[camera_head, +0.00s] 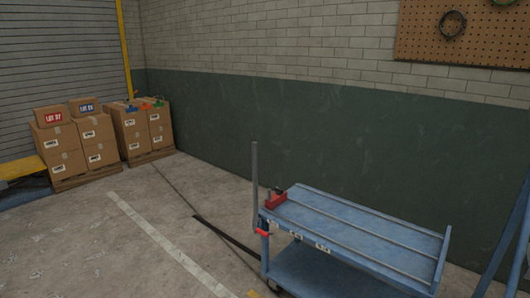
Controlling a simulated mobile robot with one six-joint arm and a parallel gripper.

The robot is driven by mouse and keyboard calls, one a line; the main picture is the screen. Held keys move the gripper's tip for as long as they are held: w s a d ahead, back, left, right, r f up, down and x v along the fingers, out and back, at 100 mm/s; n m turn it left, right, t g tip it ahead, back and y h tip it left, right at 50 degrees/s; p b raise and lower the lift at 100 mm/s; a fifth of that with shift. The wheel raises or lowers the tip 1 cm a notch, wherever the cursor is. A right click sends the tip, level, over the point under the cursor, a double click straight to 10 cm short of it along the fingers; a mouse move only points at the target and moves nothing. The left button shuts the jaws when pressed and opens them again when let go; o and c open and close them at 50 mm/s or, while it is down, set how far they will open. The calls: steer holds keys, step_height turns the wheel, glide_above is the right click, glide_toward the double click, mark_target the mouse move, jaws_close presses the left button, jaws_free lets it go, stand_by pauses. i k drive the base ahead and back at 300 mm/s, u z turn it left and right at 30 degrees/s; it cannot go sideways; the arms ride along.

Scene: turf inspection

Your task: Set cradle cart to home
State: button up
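A blue metal cart (365,235) stands at the lower right near the wall. It has a long ribbed top, a raised plate at its right end and a lower shelf (315,275). A red block (276,200) sits at the left end of the top. A red handle-like piece (263,233) sticks out below it. A grey upright post (254,185) rises at the cart's left end. Several small white labels (322,248) line the cart's front edge; I cannot read them. The cart's lower right is cut off. My gripper is not in view.
Stacked cardboard boxes (66,150) stand on pallets at the back left before a roller shutter (60,45). A pegboard (465,35) hangs upper right. A blue post (508,240) stands at the right edge. A dark strip (222,235) and white line (150,232) cross open floor.

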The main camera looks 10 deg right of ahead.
mark_target(411, 257)
steer(key=u, duration=0.05)
steer(key=i, duration=0.7)
steer(key=u, duration=0.8)
steer(key=i, duration=0.7)
steer(key=u, duration=0.55)
